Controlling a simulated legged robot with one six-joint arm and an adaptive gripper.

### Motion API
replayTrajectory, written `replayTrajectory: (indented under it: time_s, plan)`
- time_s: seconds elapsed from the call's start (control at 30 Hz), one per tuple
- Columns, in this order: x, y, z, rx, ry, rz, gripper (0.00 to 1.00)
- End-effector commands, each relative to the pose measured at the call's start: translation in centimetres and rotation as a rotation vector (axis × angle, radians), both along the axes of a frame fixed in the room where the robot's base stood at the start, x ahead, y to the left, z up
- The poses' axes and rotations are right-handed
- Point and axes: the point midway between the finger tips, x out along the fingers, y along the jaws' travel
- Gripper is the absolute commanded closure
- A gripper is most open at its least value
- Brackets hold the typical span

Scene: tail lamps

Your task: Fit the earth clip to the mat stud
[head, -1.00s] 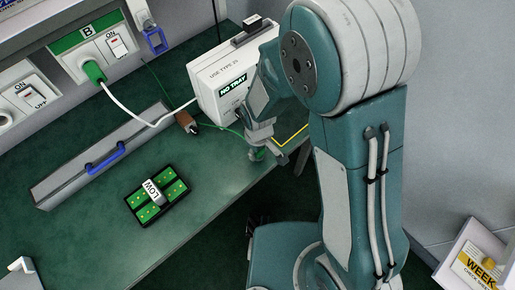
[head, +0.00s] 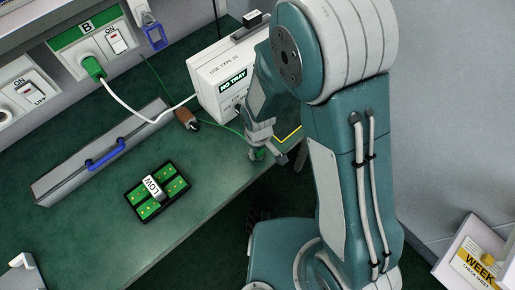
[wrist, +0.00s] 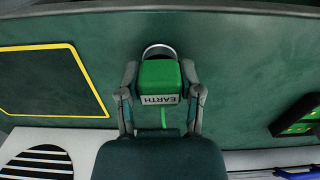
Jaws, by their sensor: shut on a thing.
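The green earth clip (wrist: 160,76), labelled EARTH, is between the two fingers of my gripper (wrist: 160,92) in the wrist view, and the fingers are shut on it. A silvery round rim (wrist: 158,50), which looks like the mat stud, shows just beyond the clip and is partly hidden by it. I cannot tell whether the clip touches the stud or sits on it. In the head view my gripper (head: 258,153) is low over the bench's front edge, with a bit of green at its tip. A thin green lead (head: 222,126) runs to it.
A white box marked NO TRAY (head: 215,72) stands just behind my gripper. A black tray with green boards (head: 173,207) lies to the left on the green bench (head: 100,240). A yellow outline (wrist: 92,75) marks the mat beside the clip.

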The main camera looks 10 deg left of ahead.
Motion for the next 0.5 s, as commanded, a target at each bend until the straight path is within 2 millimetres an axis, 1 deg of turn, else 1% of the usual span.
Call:
replayTrajectory:
  time_s: [0.07, 0.1, 0.17, 0.5]
  plan:
    - [0.01, 0.01, 0.03, 0.0, 0.0, 0.0, 1.0]
    - [0.0, 0.0, 0.04, 0.0, 0.0, 0.0, 0.4]
    - [0.0, 0.0, 0.04, 0.0, 0.0, 0.0, 0.13]
    - [0.01, -0.01, 0.03, 0.0, 0.0, 0.0, 0.13]
